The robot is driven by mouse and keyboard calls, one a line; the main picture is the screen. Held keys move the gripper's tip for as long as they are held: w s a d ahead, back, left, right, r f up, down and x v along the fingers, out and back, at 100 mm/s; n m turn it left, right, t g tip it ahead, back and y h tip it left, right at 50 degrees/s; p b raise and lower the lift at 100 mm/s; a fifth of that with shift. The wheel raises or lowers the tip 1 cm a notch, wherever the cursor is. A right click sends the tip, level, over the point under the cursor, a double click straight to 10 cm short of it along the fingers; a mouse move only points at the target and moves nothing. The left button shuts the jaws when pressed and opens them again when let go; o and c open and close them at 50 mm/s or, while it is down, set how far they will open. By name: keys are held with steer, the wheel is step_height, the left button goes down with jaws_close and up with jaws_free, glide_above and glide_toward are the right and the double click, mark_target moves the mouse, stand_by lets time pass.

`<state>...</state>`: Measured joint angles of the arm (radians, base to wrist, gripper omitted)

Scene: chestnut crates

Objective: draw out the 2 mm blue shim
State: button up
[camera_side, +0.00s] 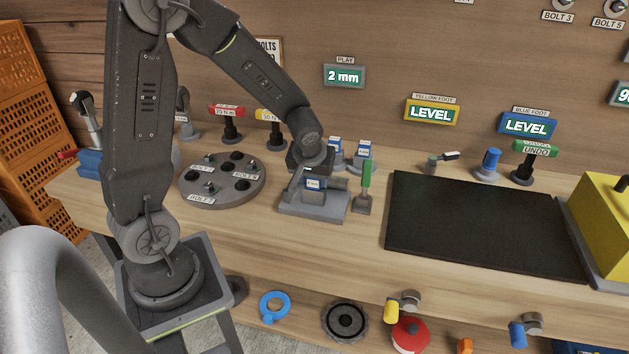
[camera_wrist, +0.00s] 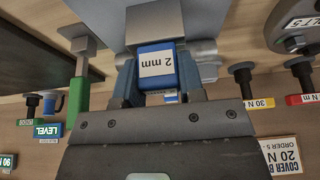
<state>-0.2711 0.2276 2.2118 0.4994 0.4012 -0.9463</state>
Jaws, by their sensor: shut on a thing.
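The blue shim (camera_wrist: 156,62) has a white label reading 2 mm, upside down in the wrist view. My gripper (camera_wrist: 157,78) is shut on it, one finger on each side. In the side view my gripper (camera_side: 311,172) points down over a grey stepped block (camera_side: 310,211), with a small blue and white tag (camera_side: 315,184) just below it. The jaws hide much of the shim there. I cannot tell how far the shim sits in the block. A display (camera_side: 344,75) headed PLAY reads 2 mm.
Two more blue-labelled pieces (camera_side: 360,150) stand behind the block. A green-handled tool (camera_side: 366,173) stands close on its right. A round grey bolt plate (camera_side: 222,181) is to the left. A black mat (camera_side: 480,225) on the right is clear.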

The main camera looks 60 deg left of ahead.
steer(key=shift+c, duration=1)
steer(key=shift+r, duration=0.15)
steer(key=shift+r, duration=0.3)
step_height(320, 180, up, 4)
steer(key=shift+f, duration=0.2)
steer(key=s+a+r, duration=0.6)
steer(key=s+a, duration=0.2)
steer(key=shift+s+a+r, duration=0.15)
steer(key=shift+r, duration=0.15)
steer(key=w+a+f, duration=0.2)
steer(key=w+a, duration=0.9)
steer(key=w, duration=0.5)
steer(key=shift+w, duration=0.25)
steer(key=shift+a, duration=0.1)
